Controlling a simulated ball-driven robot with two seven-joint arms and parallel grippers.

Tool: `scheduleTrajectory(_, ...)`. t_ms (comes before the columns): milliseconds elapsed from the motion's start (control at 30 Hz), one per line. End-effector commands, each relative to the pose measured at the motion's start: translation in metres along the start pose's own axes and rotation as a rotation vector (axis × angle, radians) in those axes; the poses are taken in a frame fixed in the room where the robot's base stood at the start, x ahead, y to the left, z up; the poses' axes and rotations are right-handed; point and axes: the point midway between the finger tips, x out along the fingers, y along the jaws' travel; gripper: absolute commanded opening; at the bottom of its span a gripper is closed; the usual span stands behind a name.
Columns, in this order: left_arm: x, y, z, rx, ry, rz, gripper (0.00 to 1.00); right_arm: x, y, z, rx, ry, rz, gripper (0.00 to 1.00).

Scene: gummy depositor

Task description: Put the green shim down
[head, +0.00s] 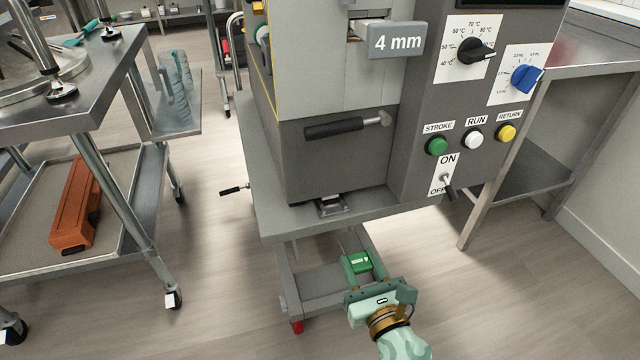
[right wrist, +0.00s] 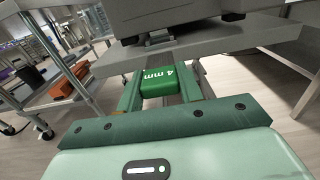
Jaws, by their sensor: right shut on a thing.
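The green shim (head: 358,262) is a small block held between the fingers of my right gripper (head: 361,268), low in front of the machine's stand. In the right wrist view the green shim (right wrist: 161,82) shows a white "4 mm" label, and the right gripper (right wrist: 160,90) is shut on it from both sides. The shim is in the air, below the level of the machine's table top. My left gripper is not in view.
The grey machine (head: 335,150) stands on a metal table (head: 280,222) with a "4 mm" tag (head: 396,41), knobs and buttons. An orange toolbox (head: 76,205) lies on a wheeled cart's lower shelf at left. A steel bench (head: 590,55) stands at right. Floor between cart and machine is clear.

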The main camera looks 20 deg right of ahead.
Motion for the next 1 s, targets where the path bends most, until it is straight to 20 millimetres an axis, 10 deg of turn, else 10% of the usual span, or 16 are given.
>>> scheduleTrajectory(367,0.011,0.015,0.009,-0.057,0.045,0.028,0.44,0.000,-0.001,0.026,0.004,-0.005,-0.012,0.00)
scheduleTrajectory(800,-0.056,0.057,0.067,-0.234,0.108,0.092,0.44,-0.109,-0.014,0.252,0.000,-0.017,-0.036,0.00)
scheduleTrajectory(1000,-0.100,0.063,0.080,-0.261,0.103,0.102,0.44,-0.162,-0.018,0.316,-0.001,-0.007,-0.035,0.00)
